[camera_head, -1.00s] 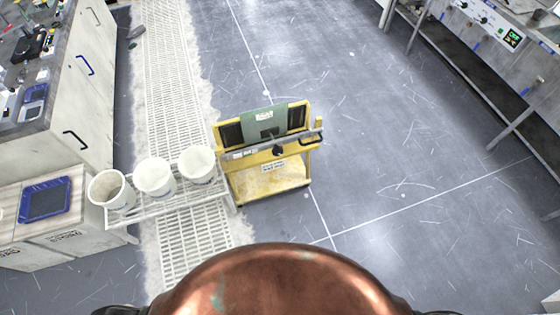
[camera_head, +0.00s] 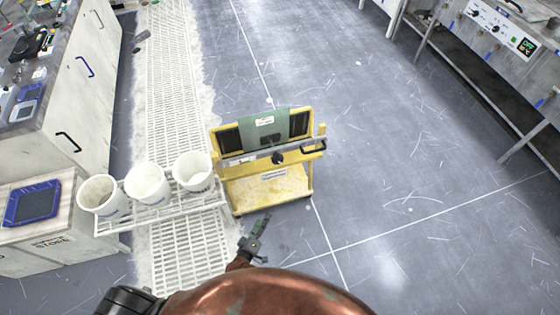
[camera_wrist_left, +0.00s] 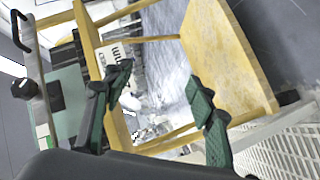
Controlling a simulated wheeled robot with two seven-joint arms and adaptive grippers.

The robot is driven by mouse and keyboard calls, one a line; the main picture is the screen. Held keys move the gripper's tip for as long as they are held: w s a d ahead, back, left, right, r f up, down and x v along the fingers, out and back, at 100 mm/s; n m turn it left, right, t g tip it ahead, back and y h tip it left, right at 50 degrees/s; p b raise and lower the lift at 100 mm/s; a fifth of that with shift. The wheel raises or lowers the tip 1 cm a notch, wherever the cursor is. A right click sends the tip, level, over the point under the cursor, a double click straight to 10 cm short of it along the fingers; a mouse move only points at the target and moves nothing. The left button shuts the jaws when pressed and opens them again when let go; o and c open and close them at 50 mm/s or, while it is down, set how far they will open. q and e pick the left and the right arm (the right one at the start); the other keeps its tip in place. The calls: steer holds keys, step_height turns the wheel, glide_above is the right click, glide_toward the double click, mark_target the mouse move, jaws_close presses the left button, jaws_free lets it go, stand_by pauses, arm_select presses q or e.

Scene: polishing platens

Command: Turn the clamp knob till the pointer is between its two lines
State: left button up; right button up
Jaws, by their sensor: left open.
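The clamp knob (camera_head: 277,157) is a small black knob on the front bar of a yellow cart (camera_head: 268,188), under a green panel (camera_head: 264,129). It also shows in the left wrist view (camera_wrist_left: 22,89) at the left. The pointer and its two lines are too small to make out. My left gripper (camera_head: 262,230) is in front of the cart, below and apart from the knob. In the left wrist view its two dark green fingers (camera_wrist_left: 165,95) are spread, with nothing between them. My right gripper is not in view.
A white wire rack (camera_head: 160,218) with three white buckets (camera_head: 148,184) stands just left of the cart. A bench with drawers (camera_head: 80,100) runs along the left. The floor right of the cart (camera_head: 400,160) is clear.

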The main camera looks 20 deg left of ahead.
mark_target(278, 162)
arm_select(q)
steer(key=w+d+r+n+y+b, duration=0.2)
steer(key=w+r+n+y+b, duration=0.15)
steer(key=r+n, duration=0.55)
steer(key=w+d+r+n+y+b, duration=0.2)
steer(key=w+r+n+y, duration=0.15)
steer(key=r+n, duration=0.55)
steer(key=w+d+r+n+y+b, duration=0.25)
steer(key=w+r+n, duration=0.35)
steer(key=n, duration=0.5)
steer(key=shift+t, duration=0.3)
steer(key=w+a+b, duration=0.1)
steer(key=w+a, duration=0.1)
steer(key=w+a+r+b, duration=0.1)
steer(key=w+a, duration=0.1)
steer(key=shift+r, duration=0.1)
steer(key=shift+w+a+r, duration=0.1)
steer(key=shift+w+a, duration=0.2)
steer(key=shift+w, duration=0.25)
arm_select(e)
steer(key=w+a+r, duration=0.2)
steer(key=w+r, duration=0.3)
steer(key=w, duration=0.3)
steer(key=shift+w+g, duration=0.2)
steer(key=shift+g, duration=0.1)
arm_select(q)
steer(key=shift+c, duration=0.2)
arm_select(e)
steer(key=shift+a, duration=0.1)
